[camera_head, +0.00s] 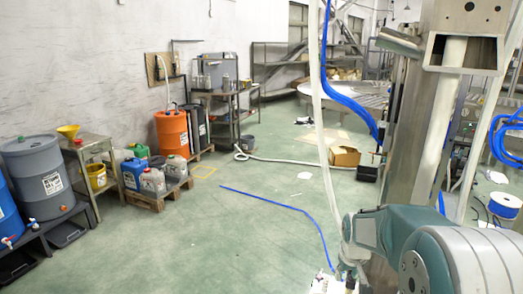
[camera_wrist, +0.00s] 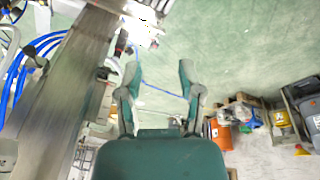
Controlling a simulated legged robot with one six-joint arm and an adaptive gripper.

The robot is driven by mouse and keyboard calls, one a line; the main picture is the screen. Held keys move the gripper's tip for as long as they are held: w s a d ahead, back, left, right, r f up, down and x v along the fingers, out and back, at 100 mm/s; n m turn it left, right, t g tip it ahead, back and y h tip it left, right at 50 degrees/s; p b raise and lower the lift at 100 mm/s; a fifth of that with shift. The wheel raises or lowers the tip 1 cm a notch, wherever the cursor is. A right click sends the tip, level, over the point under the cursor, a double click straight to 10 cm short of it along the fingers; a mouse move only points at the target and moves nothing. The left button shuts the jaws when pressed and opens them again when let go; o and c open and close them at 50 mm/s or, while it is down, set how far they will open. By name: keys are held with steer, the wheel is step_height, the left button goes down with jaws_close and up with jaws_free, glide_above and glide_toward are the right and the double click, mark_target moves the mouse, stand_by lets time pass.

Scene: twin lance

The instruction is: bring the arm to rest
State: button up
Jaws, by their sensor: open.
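My gripper (camera_wrist: 158,78) shows in the wrist view with its two teal fingers spread apart. In the head view, my teal and grey arm (camera_head: 410,235) is at the lower right, in front of a metal column. I cannot make out the fingers in that view.
A metal column (camera_head: 440,110) with blue hoses (camera_head: 350,100) stands close to my arm; it also fills the left of the wrist view (camera_wrist: 65,85). Drums, including an orange drum (camera_head: 172,132), and canisters line the left wall. The middle green floor (camera_head: 200,235) is mostly clear.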

steer(key=s+a+r+t, duration=0.1)
steer(key=s+a+r, duration=0.1)
steer(key=s+r, duration=0.45)
steer(key=s+a+r+t, duration=0.1)
steer(key=s+a+r, duration=0.2)
steer(key=s+r, duration=0.3)
steer(key=s+a+r+m+t, duration=0.1)
steer(key=s+a, duration=0.1)
steer(key=s, duration=1.1)
steer(key=shift+s+a+r+y, duration=0.15)
steer(key=shift+s+r+y, duration=0.1)
steer(key=shift+s+y, duration=0.05)
steer(key=shift+s+f, duration=0.1)
steer(key=shift+s, duration=0.35)
steer(key=shift+c, duration=0.3)
steer(key=shift+w, duration=0.1)
